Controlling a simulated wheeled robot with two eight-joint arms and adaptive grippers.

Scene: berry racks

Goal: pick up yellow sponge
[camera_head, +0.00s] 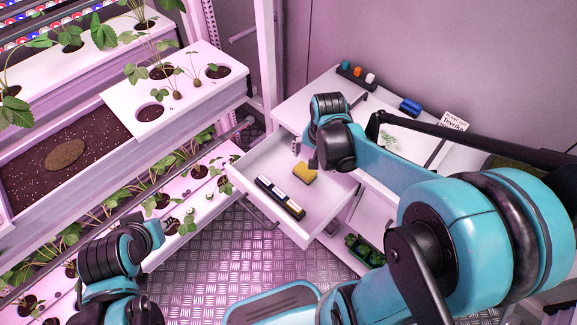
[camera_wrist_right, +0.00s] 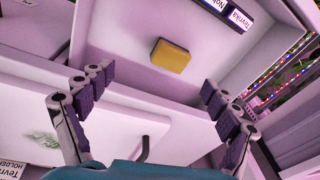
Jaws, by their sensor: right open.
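The yellow sponge (camera_head: 304,173) lies flat in the open white drawer (camera_head: 262,160), near its back edge by the cabinet. It also shows in the right wrist view (camera_wrist_right: 171,56), beyond the fingertips and roughly centred between them. My right gripper (camera_wrist_right: 155,85) is open and empty, its two fingers spread wide, apart from the sponge. In the head view the right wrist hangs over the back of the drawer, and its fingers are mostly hidden. My left arm shows at the lower left of the head view; its gripper fingers cannot be made out.
Dark labelled boxes (camera_head: 280,197) lie in the drawer beside the sponge. The cabinet top (camera_head: 300,100) holds small coloured items, a blue object (camera_head: 410,107) and a sign (camera_head: 453,121). Plant racks (camera_head: 215,68) stand on the left. Metal floor (camera_head: 215,255) lies in front of the drawer.

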